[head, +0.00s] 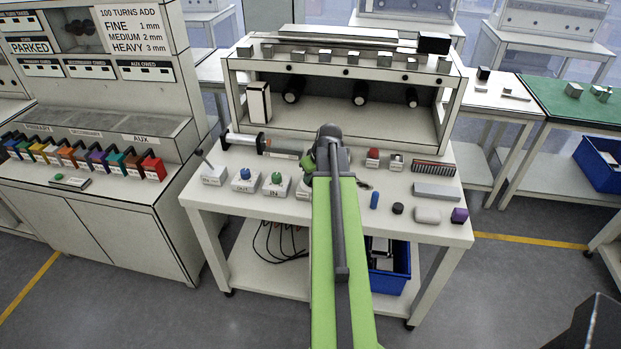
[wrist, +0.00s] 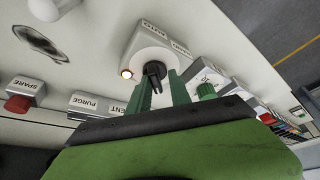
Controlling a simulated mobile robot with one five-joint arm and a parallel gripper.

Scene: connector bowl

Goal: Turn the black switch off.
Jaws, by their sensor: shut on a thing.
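The black switch (wrist: 154,70) is a dark rotary knob on a white box (wrist: 138,45) in the wrist view. A small lamp (wrist: 126,73) beside the knob glows. The box carries lettering that looks like AUTO at one edge; the rest is hard to read. My gripper (wrist: 156,84) has one green finger on each side of the knob and is shut on it. In the head view my gripper (head: 322,165) is over the middle of the bench, and my arm hides the switch.
White boxes with a blue knob (head: 245,174) and a green knob (head: 276,178) stand left of my gripper on the bench (head: 400,226). A red button (wrist: 18,104) marked SPARE is at the left in the wrist view.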

